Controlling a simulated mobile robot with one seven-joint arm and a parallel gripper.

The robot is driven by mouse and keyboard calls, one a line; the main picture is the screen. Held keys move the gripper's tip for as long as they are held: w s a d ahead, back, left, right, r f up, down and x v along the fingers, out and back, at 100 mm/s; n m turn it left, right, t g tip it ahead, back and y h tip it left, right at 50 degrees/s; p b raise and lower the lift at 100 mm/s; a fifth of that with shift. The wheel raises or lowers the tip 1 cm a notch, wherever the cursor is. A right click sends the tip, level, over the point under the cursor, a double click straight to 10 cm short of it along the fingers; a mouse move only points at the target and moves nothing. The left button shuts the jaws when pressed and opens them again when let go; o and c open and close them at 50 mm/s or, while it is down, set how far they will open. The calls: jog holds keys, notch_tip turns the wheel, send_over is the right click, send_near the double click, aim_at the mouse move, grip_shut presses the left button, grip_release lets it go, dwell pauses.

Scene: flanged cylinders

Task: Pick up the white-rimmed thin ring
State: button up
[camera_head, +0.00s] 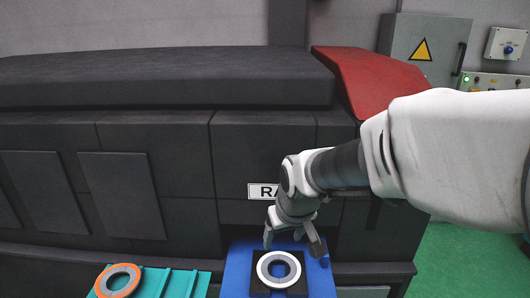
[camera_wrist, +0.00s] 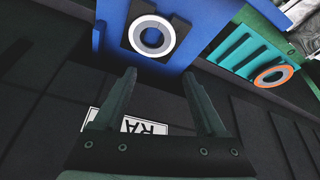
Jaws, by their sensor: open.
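The white-rimmed thin ring (camera_head: 279,258) lies on a black square pad on a blue surface (camera_head: 236,276) at the bottom of the head view. It also shows at the top of the wrist view (camera_wrist: 152,24), with its whole rim in sight. My gripper (camera_head: 291,241) is open and empty, with its fingers just behind and above the ring in the head view. In the wrist view the two fingers (camera_wrist: 162,75) are spread apart, and the ring is beyond their tips, not between them. The exact height of the fingers above the ring cannot be told.
An orange-rimmed ring (camera_head: 133,270) lies on a ribbed teal tray (camera_head: 182,284) to the left; it also shows in the wrist view (camera_wrist: 289,74). A dark panelled wall (camera_head: 170,170) with a white label (camera_head: 259,191) stands close behind my gripper.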

notch_tip(320, 180, down, 3)
jog(key=w+a, duration=0.3)
jog(key=b, duration=0.3)
send_near(263, 271)
jog(key=shift+w+a+f+y, duration=0.15)
jog(key=shift+w+f, duration=0.1)
jog(key=shift+w, duration=0.25)
jog(key=shift+w+a+f+y, duration=0.15)
jog(key=shift+w+f, duration=0.05)
jog(key=shift+w, duration=0.25)
jog(key=shift+s+d+f+b+x, duration=0.1)
jog(key=shift+s+b+x, duration=0.1)
jog(key=shift+x, duration=0.8)
jog(key=shift+s+d+f+b+x, duration=0.1)
jog(key=shift+b+x, duration=0.15)
jog(key=shift+x, duration=0.75)
jog(key=shift+s+d+f+b+x, duration=0.1)
jog(key=shift+s+d+b+x, duration=0.1)
jog(key=shift+x, duration=0.75)
jog(key=shift+r, duration=0.1)
grip_shut()
jog(key=shift+s, duration=0.15)
